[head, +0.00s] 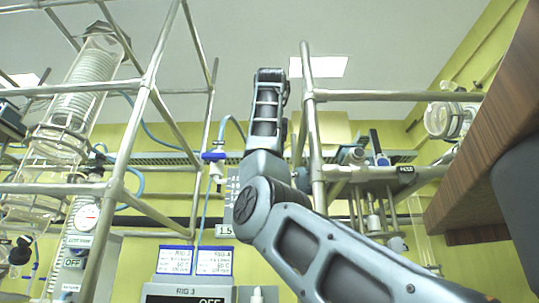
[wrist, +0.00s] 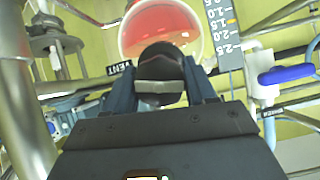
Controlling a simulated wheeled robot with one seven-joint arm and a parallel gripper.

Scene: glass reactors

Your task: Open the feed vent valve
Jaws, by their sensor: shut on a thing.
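In the wrist view my gripper (wrist: 160,88) has its two fingers on either side of a dark rounded knob (wrist: 160,62) with a pale grey band, and is shut on it. A small black "VENT" label (wrist: 119,68) sits just left of the knob, so it appears to be the feed vent valve's handle. The fingers and gripper body hide the knob's lower part and the valve body. In the head view my arm rises up the middle; my gripper and the knob cannot be made out there.
A round vessel with red liquid (wrist: 165,22) lies behind the knob, beside a graduated scale (wrist: 222,28). A blue-handled valve (wrist: 288,74) is to the right. Metal frame posts (head: 150,85) (head: 312,130) stand either side of my arm. A brown wooden surface (head: 485,160) is at right.

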